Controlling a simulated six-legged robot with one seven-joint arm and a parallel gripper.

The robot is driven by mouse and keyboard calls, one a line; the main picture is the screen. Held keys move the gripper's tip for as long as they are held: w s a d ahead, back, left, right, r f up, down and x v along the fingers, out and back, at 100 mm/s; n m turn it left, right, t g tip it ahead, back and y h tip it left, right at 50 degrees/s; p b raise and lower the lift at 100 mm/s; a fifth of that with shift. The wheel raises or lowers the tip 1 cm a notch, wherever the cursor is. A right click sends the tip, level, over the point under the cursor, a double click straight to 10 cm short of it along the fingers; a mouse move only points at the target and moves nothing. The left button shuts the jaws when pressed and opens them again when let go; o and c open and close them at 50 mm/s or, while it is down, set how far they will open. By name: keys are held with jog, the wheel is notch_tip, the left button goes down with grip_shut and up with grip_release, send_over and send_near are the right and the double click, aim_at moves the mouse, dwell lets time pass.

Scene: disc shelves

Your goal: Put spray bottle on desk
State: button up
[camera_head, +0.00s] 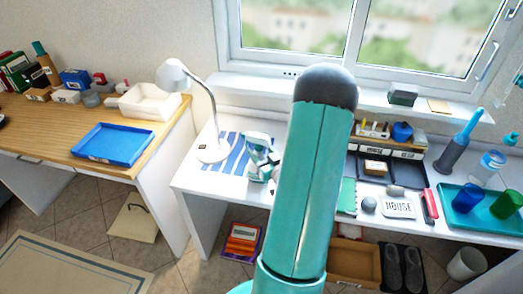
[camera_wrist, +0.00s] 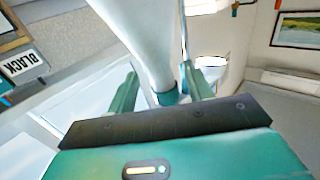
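A white and teal spray bottle (camera_head: 258,145) appears upright on the white desk (camera_head: 190,181), on a blue-striped cloth beside the lamp. My teal arm hides the area to its right. In the wrist view, a white tapering body with a teal collar, apparently the bottle (camera_wrist: 143,40), reaches between the two teal fingers of my gripper (camera_wrist: 165,88). The fingers stand apart on either side of the collar. A narrow gap shows on the left; contact on the right cannot be told. My gripper cannot be made out clearly in the head view.
A white lamp (camera_head: 213,149) stands close to the left of the bottle. A dark organizer (camera_head: 405,172), a HOUSE sign (camera_head: 398,208) and a teal tray (camera_head: 466,220) lie to the right. A wooden desk with a blue tray (camera_head: 113,144) is at left. The desk's front left corner is clear.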

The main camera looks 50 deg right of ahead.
jog(key=shift+r, duration=0.95)
jog(key=v, duration=1.2)
jog(key=shift+f, duration=0.2)
jog(key=shift+w, duration=0.1)
